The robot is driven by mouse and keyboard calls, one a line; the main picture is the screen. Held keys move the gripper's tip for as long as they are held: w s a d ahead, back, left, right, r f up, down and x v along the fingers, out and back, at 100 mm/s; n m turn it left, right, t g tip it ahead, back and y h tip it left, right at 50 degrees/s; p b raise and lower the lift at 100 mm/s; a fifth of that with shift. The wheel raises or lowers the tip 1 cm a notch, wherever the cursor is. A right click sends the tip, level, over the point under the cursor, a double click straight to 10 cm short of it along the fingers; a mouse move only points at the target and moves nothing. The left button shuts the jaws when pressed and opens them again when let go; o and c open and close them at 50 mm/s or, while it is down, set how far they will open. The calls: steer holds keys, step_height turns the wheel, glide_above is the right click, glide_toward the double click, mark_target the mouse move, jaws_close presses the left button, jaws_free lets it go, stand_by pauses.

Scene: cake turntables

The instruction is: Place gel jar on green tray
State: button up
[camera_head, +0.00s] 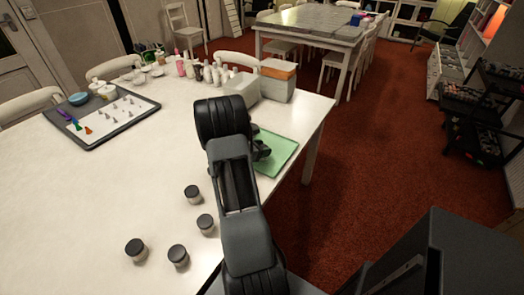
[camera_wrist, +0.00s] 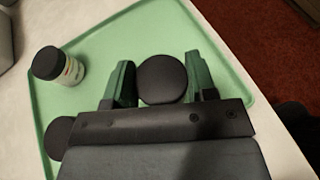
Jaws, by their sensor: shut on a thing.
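The green tray (camera_head: 283,154) lies near the table's right edge, partly hidden behind my arm; it fills much of the wrist view (camera_wrist: 150,30). My gripper (camera_wrist: 161,80) is over the tray, its fingers shut on a gel jar (camera_wrist: 162,79) seen from above by its black lid. I cannot tell whether that jar touches the tray. Another black lid (camera_wrist: 60,137) shows at lower left, partly hidden by my gripper.
Several black-lidded jars, one of them here (camera_head: 192,194), stand on the white table left of my arm. A grey tray (camera_head: 128,123) with piping tips is at far left. Bottles (camera_head: 190,68) and tubs (camera_head: 278,80) stand behind the green tray. The table's middle left is clear.

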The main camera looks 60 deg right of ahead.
steer(key=shift+f, duration=0.55)
steer(key=shift+f+b, duration=0.3)
steer(key=o, duration=0.9)
steer(key=shift+r, duration=0.1)
steer(key=shift+o, duration=0.2)
